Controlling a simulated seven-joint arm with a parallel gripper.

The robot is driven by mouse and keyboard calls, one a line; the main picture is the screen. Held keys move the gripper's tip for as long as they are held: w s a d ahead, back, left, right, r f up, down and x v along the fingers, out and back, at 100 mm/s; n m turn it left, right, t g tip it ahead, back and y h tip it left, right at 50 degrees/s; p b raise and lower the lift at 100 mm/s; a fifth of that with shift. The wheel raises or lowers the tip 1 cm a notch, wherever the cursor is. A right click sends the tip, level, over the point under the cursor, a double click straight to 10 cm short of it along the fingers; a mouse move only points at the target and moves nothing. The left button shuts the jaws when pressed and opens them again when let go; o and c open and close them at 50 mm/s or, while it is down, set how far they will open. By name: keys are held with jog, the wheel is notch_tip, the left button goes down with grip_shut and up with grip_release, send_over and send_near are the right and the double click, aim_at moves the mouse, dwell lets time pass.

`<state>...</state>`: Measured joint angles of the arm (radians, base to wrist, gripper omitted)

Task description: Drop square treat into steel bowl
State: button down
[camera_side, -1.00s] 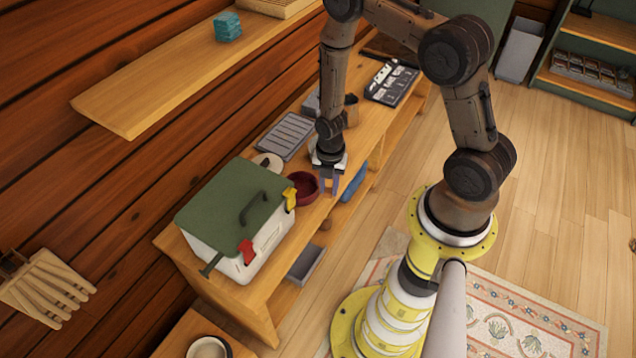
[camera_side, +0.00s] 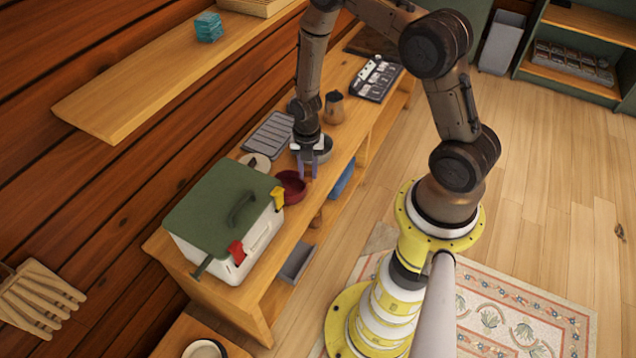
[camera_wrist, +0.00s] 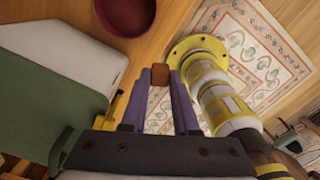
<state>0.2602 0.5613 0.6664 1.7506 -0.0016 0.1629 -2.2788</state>
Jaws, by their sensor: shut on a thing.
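My gripper (camera_side: 308,175) is shut on a small brown square treat (camera_wrist: 160,72), which shows between the fingertips (camera_wrist: 160,78) in the wrist view. In the side view the treat is too small to make out. The grey steel bowl (camera_side: 323,152) stands on the bench just behind my gripper, partly hidden by it. The gripper is in front of the bowl in the picture; its height above the bench is hard to tell. The steel bowl does not show in the wrist view.
A dark red bowl (camera_side: 291,187) sits left of my gripper, and it also shows in the wrist view (camera_wrist: 125,14). A white cooler with a green lid (camera_side: 222,208) stands further left. A brown cup (camera_side: 334,108) and grey tray (camera_side: 268,136) are behind.

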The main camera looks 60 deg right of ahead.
jog(key=w+d+r+m, duration=0.1)
jog(key=w+d, duration=0.5)
jog(key=d, duration=0.4)
jog(key=w+d+r, duration=0.1)
jog(key=w+d, duration=0.5)
jog(key=d, duration=0.4)
jog(key=s+d+f, duration=0.1)
jog(key=d+f, duration=0.3)
jog(key=f, duration=0.3)
jog(key=shift+s+d+f+m, duration=0.15)
jog(key=shift+s+m, duration=0.15)
jog(key=shift+m, duration=0.1)
jog(key=c, duration=0.6)
grip_release()
notch_tip(320, 180, up, 14)
